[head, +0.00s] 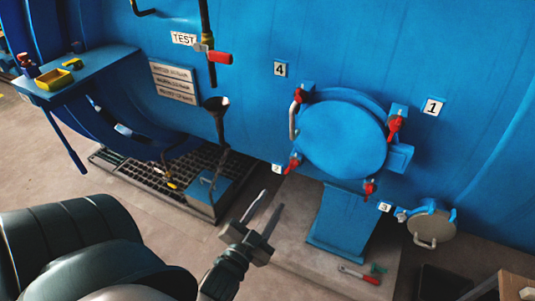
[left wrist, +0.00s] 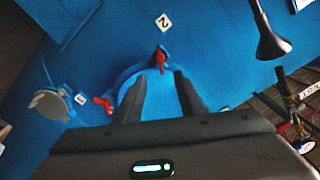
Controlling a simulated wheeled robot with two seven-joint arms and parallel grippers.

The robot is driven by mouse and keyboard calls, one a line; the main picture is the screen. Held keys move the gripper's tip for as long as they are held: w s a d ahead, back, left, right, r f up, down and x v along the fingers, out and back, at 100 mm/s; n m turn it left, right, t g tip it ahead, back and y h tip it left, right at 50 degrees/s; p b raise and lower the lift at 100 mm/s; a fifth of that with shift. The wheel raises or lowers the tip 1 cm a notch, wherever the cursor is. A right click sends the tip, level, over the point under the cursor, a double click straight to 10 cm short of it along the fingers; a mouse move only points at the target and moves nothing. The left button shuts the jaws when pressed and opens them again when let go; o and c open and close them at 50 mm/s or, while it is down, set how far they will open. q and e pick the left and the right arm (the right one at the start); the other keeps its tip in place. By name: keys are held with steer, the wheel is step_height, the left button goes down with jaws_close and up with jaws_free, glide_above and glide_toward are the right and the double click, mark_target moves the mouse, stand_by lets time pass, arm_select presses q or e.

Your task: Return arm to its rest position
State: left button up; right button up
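My left gripper (head: 262,218) is in the lower middle of the head view, in front of the blue autoclave (head: 330,35). Its two fingers are apart with nothing between them. The left wrist view also shows the open fingers (left wrist: 160,95), with the round blue hatch (left wrist: 133,75) beyond them. In the head view the hatch (head: 342,139) is closed, with red-handled clamps around its rim; the gripper is below and left of it, apart from it. My right gripper is in neither view.
A black funnel on a pipe (head: 217,106) stands left of the hatch above a floor grate (head: 130,165). A blue shelf (head: 95,72) with a yellow bin is at the upper left. A small round grey cover (head: 432,224) hangs at the lower right. A red-handled tool (head: 358,275) lies on the base slab.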

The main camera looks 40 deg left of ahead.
arm_select(q)
steer(key=shift+s+d, duration=0.1)
steer(key=shift+s, duration=0.15)
stand_by(0.5)
steer(key=s+d+f+g+h, duration=0.2)
steer(key=s+d+f+g, duration=0.1)
steer(key=f, duration=1.1)
steer(key=s+d+f+g+h, duration=0.1)
steer(key=s+d+f+g, duration=0.25)
steer(key=f, duration=1.05)
steer(key=s+d+f+g+h, duration=0.2)
steer(key=d+f, duration=0.1)
steer(key=f, duration=1)
steer(key=s+a+f+g, duration=0.1)
steer(key=s+f+g, duration=0.1)
steer(key=s+f, duration=0.4)
steer(key=s+a+f+g, duration=0.1)
steer(key=s+f+g, duration=0.2)
steer(key=s+f, duration=0.4)
steer(key=s+a+f+n+g, duration=0.1)
steer(key=s+f+g, duration=0.2)
steer(key=s, duration=1.2)
step_height(320, 180, down, 4)
steer(key=shift+s+r+y+b, duration=0.15)
steer(key=shift+r+y+b, duration=0.1)
steer(key=shift+y+b, duration=0.1)
